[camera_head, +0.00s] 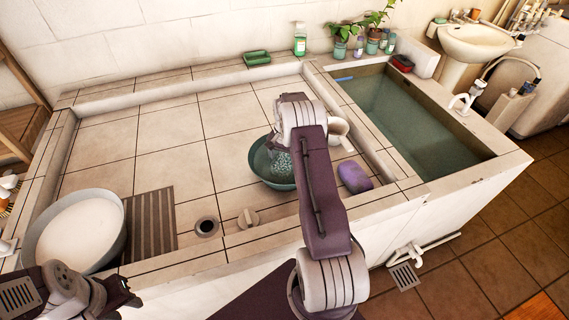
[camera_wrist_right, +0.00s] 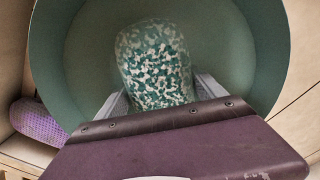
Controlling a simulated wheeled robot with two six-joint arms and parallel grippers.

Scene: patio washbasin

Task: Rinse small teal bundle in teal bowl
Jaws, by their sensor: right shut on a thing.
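The small teal bundle (camera_wrist_right: 155,70), speckled teal and white, is between the two fingers of my right gripper (camera_wrist_right: 160,93), shut on it. The bundle is inside the teal bowl (camera_wrist_right: 240,50), and its far end looks pale, as if under water. In the head view the bundle (camera_head: 281,168) shows in the bowl (camera_head: 257,165), beside my right arm, which hides part of the bowl and the right gripper. My left gripper (camera_head: 127,296) is at the bottom left, empty, near the basin's front edge; its jaw opening is unclear.
A white-filled basin (camera_head: 78,232) stands at left beside a slatted drain board (camera_head: 150,220). A purple sponge (camera_head: 354,177) and white mug (camera_head: 339,133) are right of the bowl. A water-filled trough (camera_head: 420,125) lies farther right. The tiled counter's back left is clear.

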